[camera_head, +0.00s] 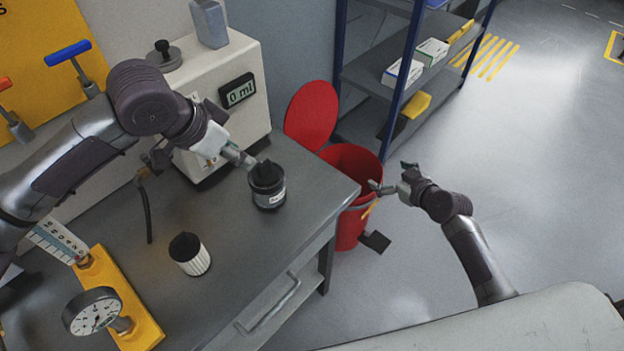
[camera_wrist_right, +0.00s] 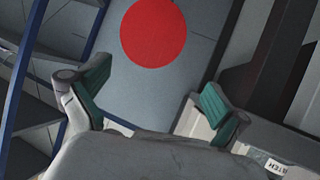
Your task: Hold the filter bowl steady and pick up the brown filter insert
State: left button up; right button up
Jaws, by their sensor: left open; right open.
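The filter bowl, a dark round jar with a pale label (camera_head: 268,198), stands upright near the right end of the grey bench. My left gripper (camera_head: 254,166) is open at its top; a black shape there hides the bowl's opening, and I cannot tell whether the fingers touch the bowl. No brown filter insert shows clearly. A white pleated filter with a black cap (camera_head: 192,256) stands on the bench nearer to me. My right gripper (camera_head: 388,176) is open and empty beyond the bench end, by the red bin. In the right wrist view its green-padded fingers (camera_wrist_right: 155,88) are wide apart.
The red bin (camera_head: 350,228) stands open off the bench end; its round lid also shows in the right wrist view (camera_wrist_right: 153,33). A small orange strip (camera_head: 370,208) shows beside it. The machine reading 0 ml (camera_head: 238,91) stands behind the bowl. A dial gauge (camera_head: 92,312) sits front left.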

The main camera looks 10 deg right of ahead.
aim_at(258, 181)
jog(key=s+a+r+n+y, duration=0.1)
jog(key=a+r+y, duration=0.1)
jog(key=a, duration=0.3)
jog(key=s+a+r+n+g+y, duration=0.1)
jog(key=a+r+n+y, duration=0.1)
jog(key=a+r, duration=0.3)
jog(key=s+a+r+n+g+y, duration=0.1)
jog(key=a+r+y, duration=0.1)
jog(key=a+r, duration=0.2)
jog(key=shift+a+r+n, duration=0.1)
jog(key=shift+a+n, duration=0.2)
jog(key=shift+a, duration=0.3)
jog(key=s+a+r+n+g+y, duration=0.2)
jog(key=s+a+g, duration=0.1)
jog(key=s+a, duration=0.3)
jog(key=x, duration=1.5)
jog(key=shift+r, duration=0.35)
jog(key=c, duration=1.2)
